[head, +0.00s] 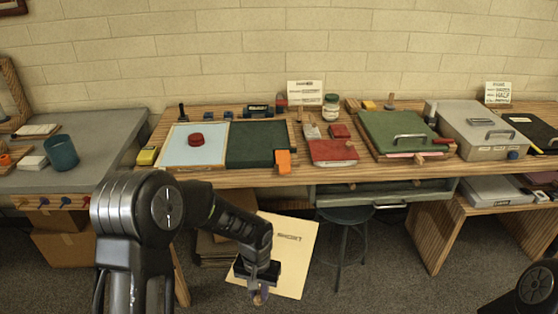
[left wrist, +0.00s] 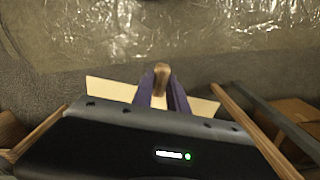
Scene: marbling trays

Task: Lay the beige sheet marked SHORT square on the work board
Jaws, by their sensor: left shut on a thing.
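The beige sheet marked SHORT (head: 290,255) hangs in front of the bench, below the top's front edge, slightly turned. My left gripper (head: 260,292) is shut on it near its lower edge and covers part of it. In the left wrist view the purple fingers (left wrist: 162,92) are close together, with beige sheet (left wrist: 112,90) showing on both sides. A small brown piece (left wrist: 161,72) shows at the fingertips; I cannot tell what it is. A flat dark green board (head: 255,142), which looks like the work board, lies bare on the bench. My right gripper is out of view.
A framed pale blue tray (head: 183,152) with a red round piece (head: 196,140) adjoins the board's left. An orange block (head: 283,162) sits at the board's front right corner. A red pad (head: 333,151) and a green press (head: 398,130) lie right. A stool (head: 344,216) stands below.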

